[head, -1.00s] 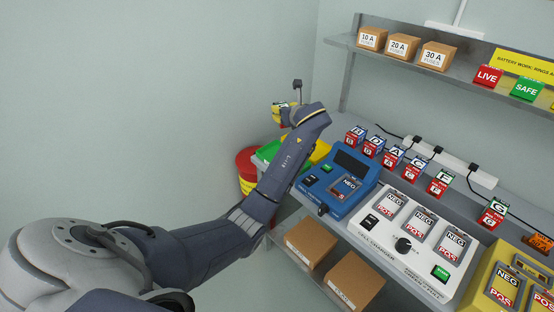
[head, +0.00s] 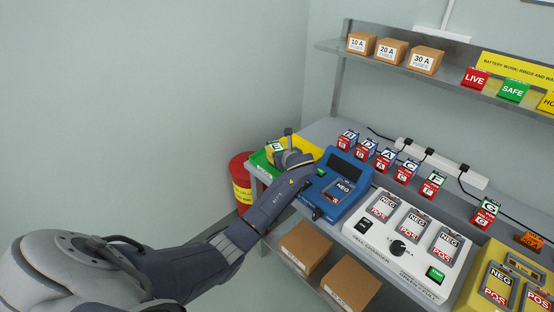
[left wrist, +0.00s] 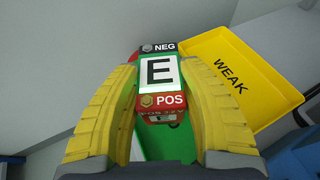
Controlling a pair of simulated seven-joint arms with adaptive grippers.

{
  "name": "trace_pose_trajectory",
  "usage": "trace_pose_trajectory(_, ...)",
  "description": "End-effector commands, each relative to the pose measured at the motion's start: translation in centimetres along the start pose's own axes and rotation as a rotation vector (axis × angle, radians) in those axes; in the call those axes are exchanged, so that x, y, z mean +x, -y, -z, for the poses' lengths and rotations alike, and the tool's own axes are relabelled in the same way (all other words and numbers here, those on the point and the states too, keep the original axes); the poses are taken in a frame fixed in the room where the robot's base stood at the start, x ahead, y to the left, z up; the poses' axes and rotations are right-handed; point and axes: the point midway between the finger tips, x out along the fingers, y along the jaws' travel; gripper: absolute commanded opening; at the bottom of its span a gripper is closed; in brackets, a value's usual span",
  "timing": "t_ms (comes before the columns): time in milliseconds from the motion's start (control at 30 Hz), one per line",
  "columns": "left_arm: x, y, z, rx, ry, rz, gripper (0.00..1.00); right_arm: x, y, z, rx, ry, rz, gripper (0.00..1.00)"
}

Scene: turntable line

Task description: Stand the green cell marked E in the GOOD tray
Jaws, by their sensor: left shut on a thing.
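Whether the cell touches the tray floor I cannot tell. My right gripper is not in view.
The yellow WEAK tray (left wrist: 240,80) is beside the green tray. Several cells stand in a row along the back. A white cell charger (head: 405,240) is farther right. A red and yellow bin (head: 241,180) stands beyond the bench end.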

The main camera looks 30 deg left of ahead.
Motion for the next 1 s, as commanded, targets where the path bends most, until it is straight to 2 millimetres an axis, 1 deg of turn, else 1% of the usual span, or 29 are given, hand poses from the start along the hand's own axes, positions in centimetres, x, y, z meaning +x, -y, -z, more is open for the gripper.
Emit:
trace_pose_trajectory(67, 0.1, 0.0, 0.0, 0.000, 0.003, 0.000, 0.00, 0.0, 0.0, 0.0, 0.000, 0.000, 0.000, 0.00)
trace_pose_trajectory(167, 0.3, 0.0, 0.5, 0.001, 0.002, -0.002, 0.00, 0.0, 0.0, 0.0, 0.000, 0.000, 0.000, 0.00)
trace_pose_trajectory(400, 1.3, 0.0, 3.0, 0.001, 0.002, -0.001, 0.00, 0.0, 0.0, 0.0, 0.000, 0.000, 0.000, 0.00)
trace_pose_trajectory(500, 1.6, 0.0, 3.7, 0.000, 0.003, 0.000, 0.00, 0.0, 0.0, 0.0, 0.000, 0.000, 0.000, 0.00)
trace_pose_trajectory(900, 1.7, 0.0, 4.0, -0.001, 0.002, 0.000, 0.00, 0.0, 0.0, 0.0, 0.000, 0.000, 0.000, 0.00)
trace_pose_trajectory(933, 1.8, 0.0, 4.3, 0.000, -0.001, -0.001, 0.44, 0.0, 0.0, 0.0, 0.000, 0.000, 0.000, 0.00)
trace_pose_trajectory(1000, 1.7, 0.0, 4.2, 0.000, 0.000, -0.001, 0.52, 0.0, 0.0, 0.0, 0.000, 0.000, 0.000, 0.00)
